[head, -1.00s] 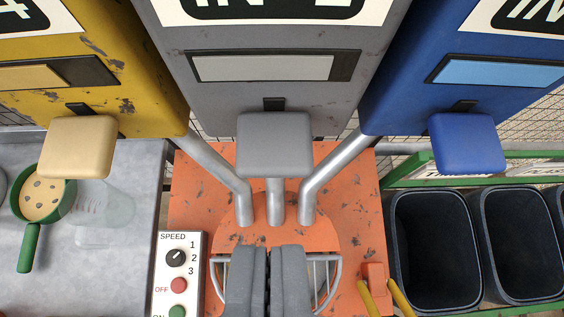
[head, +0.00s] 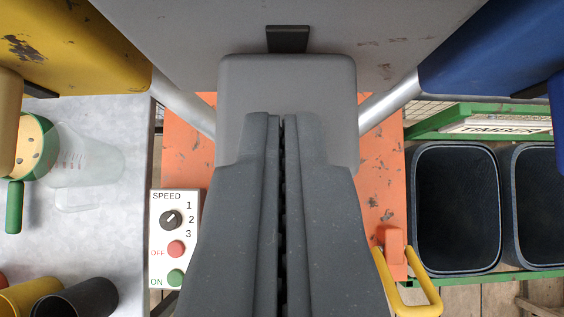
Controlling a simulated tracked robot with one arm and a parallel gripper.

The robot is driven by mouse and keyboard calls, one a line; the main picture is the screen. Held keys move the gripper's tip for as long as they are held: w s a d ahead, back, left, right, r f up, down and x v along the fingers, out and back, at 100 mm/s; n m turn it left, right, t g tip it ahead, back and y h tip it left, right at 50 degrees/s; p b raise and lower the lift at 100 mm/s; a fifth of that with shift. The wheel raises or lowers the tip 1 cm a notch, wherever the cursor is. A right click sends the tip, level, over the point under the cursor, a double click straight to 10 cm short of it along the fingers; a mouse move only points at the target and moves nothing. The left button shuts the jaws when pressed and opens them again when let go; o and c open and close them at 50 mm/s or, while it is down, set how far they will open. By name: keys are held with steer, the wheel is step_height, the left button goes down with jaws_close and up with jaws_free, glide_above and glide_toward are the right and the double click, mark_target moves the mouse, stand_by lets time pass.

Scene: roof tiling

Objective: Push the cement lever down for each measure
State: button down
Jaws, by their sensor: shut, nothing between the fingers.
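The grey cement lever (head: 288,82) is a square paddle with rounded corners under the grey hopper (head: 200,30), in the middle of the head view. My gripper (head: 282,118) is shut and empty, its fingertips overlapping the lower part of the grey lever in the picture. I cannot tell whether they touch it. The fingers hide part of the lever and most of the orange mixer (head: 180,140) below. A yellow hopper (head: 90,45) stands at the left and a blue hopper (head: 480,45) at the right, each with its own lever partly cut off.
A speed panel (head: 174,237) with a dial and red and green buttons is left of my gripper. Black bins (head: 455,210) and a yellow handle (head: 408,295) are right.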

steer(key=shift+w+f, duration=0.1)
steer(key=shift+f, duration=0.1)
step_height(320, 180, down, 4)
steer(key=shift+r+b, duration=0.25)
steer(key=shift+b, duration=0.85)
steer(key=shift+f, duration=0.1)
steer(key=shift+s, duration=0.2)
steer(key=b+v, duration=0.1)
steer(key=v, duration=0.9)
steer(key=shift+w+r, duration=0.2)
steer(key=shift+r, duration=0.05)
